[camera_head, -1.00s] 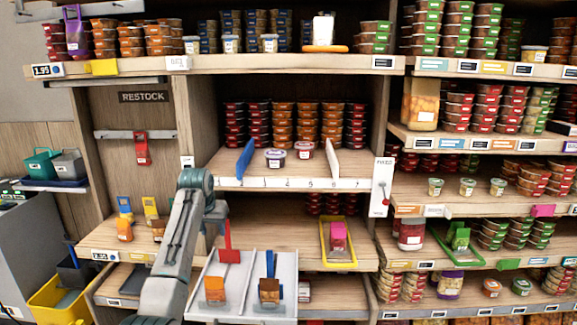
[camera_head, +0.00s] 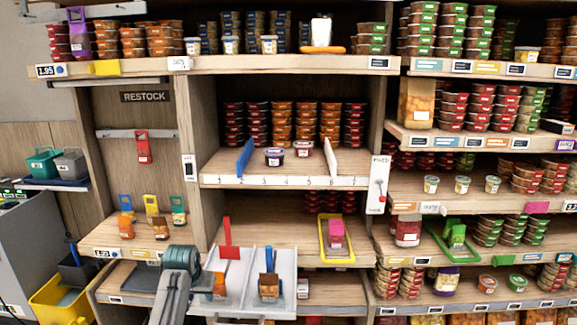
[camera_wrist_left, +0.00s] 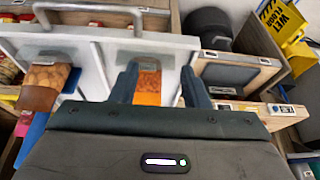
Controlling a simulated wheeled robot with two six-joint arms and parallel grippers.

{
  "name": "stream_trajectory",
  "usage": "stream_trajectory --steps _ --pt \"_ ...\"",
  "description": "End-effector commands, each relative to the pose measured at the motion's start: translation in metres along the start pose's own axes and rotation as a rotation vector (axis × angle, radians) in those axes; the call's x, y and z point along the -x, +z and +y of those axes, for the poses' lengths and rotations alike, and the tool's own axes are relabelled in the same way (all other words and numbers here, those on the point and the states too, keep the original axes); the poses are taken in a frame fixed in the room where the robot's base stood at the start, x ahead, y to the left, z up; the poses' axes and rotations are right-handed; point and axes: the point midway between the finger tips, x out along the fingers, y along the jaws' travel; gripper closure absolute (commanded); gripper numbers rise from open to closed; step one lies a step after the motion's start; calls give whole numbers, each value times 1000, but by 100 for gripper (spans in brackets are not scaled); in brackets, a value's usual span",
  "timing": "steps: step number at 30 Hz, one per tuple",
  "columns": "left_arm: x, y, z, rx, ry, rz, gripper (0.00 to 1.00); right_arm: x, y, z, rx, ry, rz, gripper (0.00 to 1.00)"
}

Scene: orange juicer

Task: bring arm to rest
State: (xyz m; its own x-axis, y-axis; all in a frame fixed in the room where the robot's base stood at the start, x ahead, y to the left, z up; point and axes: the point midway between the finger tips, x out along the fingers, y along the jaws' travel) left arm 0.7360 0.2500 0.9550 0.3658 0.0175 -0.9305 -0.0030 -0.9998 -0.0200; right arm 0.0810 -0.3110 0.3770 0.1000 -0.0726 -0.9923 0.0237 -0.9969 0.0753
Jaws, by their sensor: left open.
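My left arm (camera_head: 178,285) stands low at the bottom left of the head view, in front of the white tray. Its fingertips do not show clearly there. In the left wrist view my left gripper (camera_wrist_left: 158,82) is open, its two dark fingers spread. An orange-filled pack (camera_wrist_left: 149,84) on the white tray (camera_wrist_left: 98,85) shows between the fingers; I cannot tell how far below them it lies. No object is seen clamped. In the head view this pack (camera_head: 219,284) is partly beside my arm. My right gripper is not in view.
A second brown-orange pack (camera_head: 268,287) stands on the tray. A yellow tray (camera_head: 337,257) with a pink-red item lies right. A yellow bin (camera_head: 62,300) is at lower left. Wooden shelves with stacked tubs (camera_head: 280,125) stand behind.

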Motion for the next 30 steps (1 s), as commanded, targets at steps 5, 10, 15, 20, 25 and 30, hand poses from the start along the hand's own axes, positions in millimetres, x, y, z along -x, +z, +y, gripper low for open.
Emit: stream_trajectory --steps 5,10,15,20,25,30 --pt "-29 97 -10 0 -21 -15 58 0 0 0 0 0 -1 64" --pt "-34 185 -16 -8 -37 -24 58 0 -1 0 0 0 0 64" --pt "-21 270 -20 -23 -51 -34 58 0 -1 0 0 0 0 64" --pt "5 344 -21 -41 -58 -42 58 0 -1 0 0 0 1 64" --pt "33 392 -20 -57 -60 -45 58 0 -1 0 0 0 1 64" --pt "56 422 -19 -68 -59 -49 58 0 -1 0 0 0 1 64"
